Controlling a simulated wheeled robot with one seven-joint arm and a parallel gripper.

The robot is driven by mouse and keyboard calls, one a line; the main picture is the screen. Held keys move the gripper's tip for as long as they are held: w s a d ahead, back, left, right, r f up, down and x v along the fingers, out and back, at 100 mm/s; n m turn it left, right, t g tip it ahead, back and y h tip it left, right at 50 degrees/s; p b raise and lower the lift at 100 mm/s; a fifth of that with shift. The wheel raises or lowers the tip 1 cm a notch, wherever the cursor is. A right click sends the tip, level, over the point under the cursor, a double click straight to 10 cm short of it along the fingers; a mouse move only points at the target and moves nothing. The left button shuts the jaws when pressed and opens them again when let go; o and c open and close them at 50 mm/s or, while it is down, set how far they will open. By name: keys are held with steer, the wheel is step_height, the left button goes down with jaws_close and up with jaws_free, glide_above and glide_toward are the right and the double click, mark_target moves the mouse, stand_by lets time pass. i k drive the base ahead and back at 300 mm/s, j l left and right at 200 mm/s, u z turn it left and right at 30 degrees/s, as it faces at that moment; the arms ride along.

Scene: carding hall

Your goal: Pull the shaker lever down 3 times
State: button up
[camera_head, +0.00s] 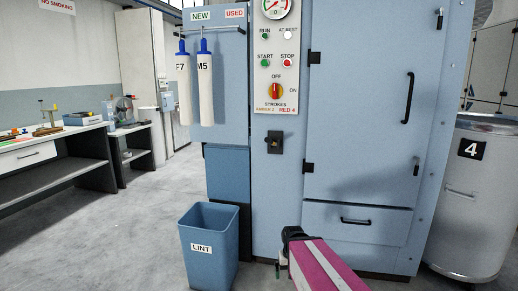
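A small dark fitting with a short stub (275,141) sits on the light blue machine's front panel, below the STROKES label; it looks like the shaker lever, but its exact position is too small to tell. Above it are an orange-red rotary switch (275,91) marked OFF and ON, green START (265,63) and red STOP (287,63) buttons, and a round gauge (275,6) cut by the top edge. My gripper (282,266) is low in the picture, well below the fitting and apart from it, at the end of my magenta arm. Its fingers are mostly hidden.
A blue LINT bin (209,246) stands on the floor left of my gripper. Two long white bags (206,90) hang from a rail under NEW and USED. A door handle (408,98) sticks out at right, beside a grey drum (473,195) marked 4. Floor at left is clear.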

mark_target(268, 140)
steer(key=i+j, duration=0.15)
steer(key=i, duration=0.35)
steer(key=i+j+z, duration=0.1)
steer(key=i, duration=0.4)
steer(key=j, duration=0.1)
